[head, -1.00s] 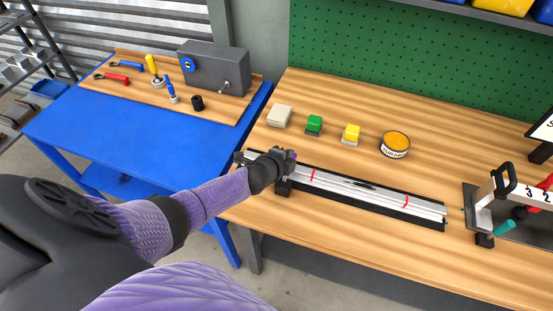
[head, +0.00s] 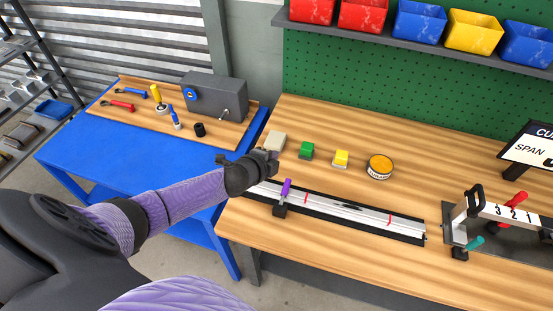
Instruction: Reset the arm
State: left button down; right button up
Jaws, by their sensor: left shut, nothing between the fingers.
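My left gripper (head: 268,161) is shut and empty. It hangs above the left end of the rail fixture, just below the beige block (head: 275,141) in the head view. The rail fixture (head: 345,211) is a long silver strip on a black base with red marks, lying along the front of the wooden bench. A purple-handled clamp (head: 285,190) stands near its left end, apart from the gripper. My right gripper is not in view.
A green block (head: 306,151), a yellow block (head: 341,158) and a round tin (head: 380,166) stand on the wooden bench (head: 420,180). A numbered lever device (head: 500,212) and a sign (head: 530,145) are at right. A blue table (head: 100,160) with tools stands at left.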

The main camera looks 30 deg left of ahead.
pick_arm(q)
jog(key=shift+r, duration=0.25)
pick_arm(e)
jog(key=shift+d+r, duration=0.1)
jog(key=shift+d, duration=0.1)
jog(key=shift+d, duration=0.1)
